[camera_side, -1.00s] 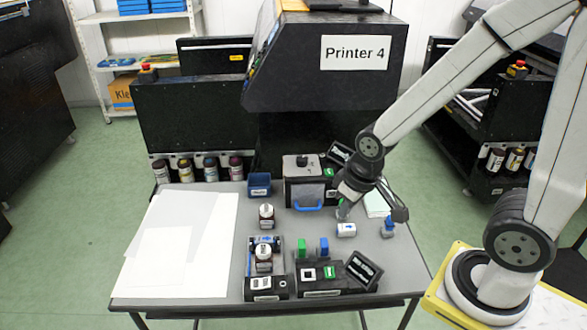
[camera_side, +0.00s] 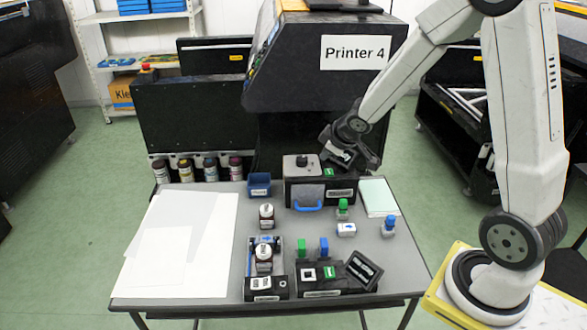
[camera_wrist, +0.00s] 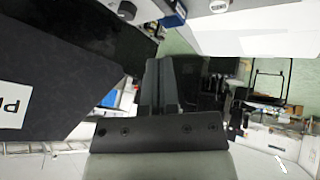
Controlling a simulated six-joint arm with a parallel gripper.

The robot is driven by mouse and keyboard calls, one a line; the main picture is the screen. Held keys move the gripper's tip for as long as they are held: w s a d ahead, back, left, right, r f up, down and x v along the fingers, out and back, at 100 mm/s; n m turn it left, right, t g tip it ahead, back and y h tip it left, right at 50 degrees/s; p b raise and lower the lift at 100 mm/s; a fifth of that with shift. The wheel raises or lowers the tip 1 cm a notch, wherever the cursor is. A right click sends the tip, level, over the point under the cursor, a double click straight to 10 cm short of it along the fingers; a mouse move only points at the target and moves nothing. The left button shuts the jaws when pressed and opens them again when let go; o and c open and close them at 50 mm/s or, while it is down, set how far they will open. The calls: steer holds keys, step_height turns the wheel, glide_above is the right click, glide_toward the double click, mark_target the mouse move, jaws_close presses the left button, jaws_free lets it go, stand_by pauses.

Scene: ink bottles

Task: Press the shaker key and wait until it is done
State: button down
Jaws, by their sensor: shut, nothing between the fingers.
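A black box (camera_side: 342,193) with a grey front panel and a blue handle stands at the back of the table. A small green key (camera_side: 328,172) shows on its top right. Another black unit (camera_side: 253,286) with a white label stands at the front left, below a holder with a white-capped bottle (camera_side: 264,257). I cannot read which one is the shaker. My gripper (camera_wrist: 160,88) is shut and empty in the wrist view. In the side view it is above and behind the box's right end, partly hiding a tilted display there. Contact with the key cannot be seen.
Another bottle (camera_side: 267,217) and a blue bin (camera_side: 259,184) are left of the box. White sheets (camera_side: 180,245) cover the left side. The printer (camera_side: 320,70) rises behind.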

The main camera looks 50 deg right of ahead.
steer(key=w+d+f+n+t+y, duration=0.1)
steer(key=w+d+f+n+t, duration=0.1)
steer(key=d, duration=0.9)
steer(key=shift+w+d+f+n+y, duration=0.4)
steer(key=shift+w+n, duration=1)
steer(key=shift+w, duration=0.4)
steer(key=shift+a, duration=0.1)
steer(key=shift+f, duration=0.25)
glide_toward(324, 169)
steer(key=shift+w+r+x, duration=0.1)
steer(key=shift+w+x, duration=0.05)
steer(key=shift+x, duration=1.15)
steer(key=shift+w+r+x, duration=0.1)
steer(key=shift+r+x, duration=0.05)
steer(key=shift+x, duration=1.15)
steer(key=shift+f, duration=0.15)
steer(key=shift+f, duration=0.35)
